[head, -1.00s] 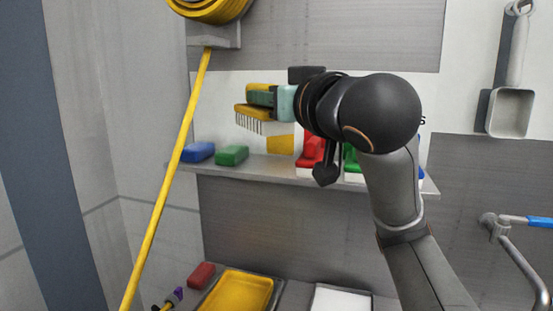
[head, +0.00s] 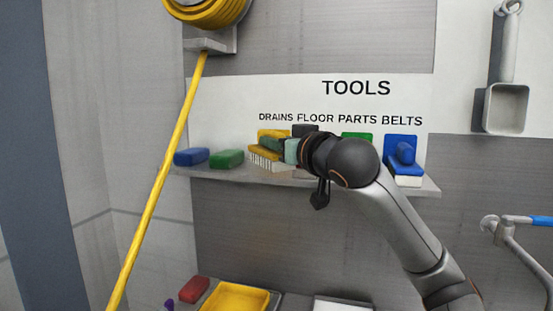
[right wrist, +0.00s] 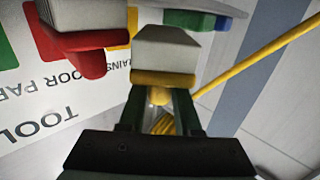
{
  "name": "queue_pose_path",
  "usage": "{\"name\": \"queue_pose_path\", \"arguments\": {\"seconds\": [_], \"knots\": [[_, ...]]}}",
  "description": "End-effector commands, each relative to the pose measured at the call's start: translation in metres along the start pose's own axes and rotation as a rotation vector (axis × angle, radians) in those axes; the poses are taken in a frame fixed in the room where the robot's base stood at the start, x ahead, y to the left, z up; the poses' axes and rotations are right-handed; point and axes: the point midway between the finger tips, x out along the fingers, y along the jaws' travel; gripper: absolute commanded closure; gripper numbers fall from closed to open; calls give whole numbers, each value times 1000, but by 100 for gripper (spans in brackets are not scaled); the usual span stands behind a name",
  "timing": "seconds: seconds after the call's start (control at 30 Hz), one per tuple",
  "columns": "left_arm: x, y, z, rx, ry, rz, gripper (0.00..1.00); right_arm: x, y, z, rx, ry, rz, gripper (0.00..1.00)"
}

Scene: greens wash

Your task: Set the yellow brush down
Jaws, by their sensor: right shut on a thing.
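My right gripper (head: 284,149) is shut on the yellow brush (head: 262,155), its green fingers around the brush's grip. The brush is level with its white bristles down, just over or on the wall shelf (head: 235,175); I cannot tell if they touch. In the right wrist view the brush's yellow body (right wrist: 163,80) and pale bristles show beyond my fingertips (right wrist: 158,108). My left gripper is not in view.
A blue block (head: 191,157) and a green block (head: 227,159) lie left of the brush. A blue brush (head: 404,155) stands at the shelf's right. A red brush (right wrist: 85,45) is close beside the yellow one. A yellow pole (head: 160,185) slants down at left.

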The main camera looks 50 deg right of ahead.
Motion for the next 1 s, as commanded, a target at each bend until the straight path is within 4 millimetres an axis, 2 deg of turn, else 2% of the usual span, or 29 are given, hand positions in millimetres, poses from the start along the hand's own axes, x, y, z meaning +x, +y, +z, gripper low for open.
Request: {"name": "queue_pose_path", "arguments": {"seconds": [0.03, 0.13, 0.6, 0.63, 0.9, 1.0], "knots": [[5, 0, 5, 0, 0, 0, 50, 0, 0, 11, -3, -1, 0, 100], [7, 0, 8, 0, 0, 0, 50, 0, 0, 20, -1, -1, 0, 100], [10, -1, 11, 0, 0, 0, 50, -1, 0, 26, 0, 1, 0, 100], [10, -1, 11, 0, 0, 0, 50, -1, 0, 26, 0, 0, 0, 67], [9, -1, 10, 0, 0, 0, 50, -1, 0, 25, 0, 0, 0, 38], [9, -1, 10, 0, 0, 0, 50, -1, 0, 25, 0, 0, 0, 38]]}}
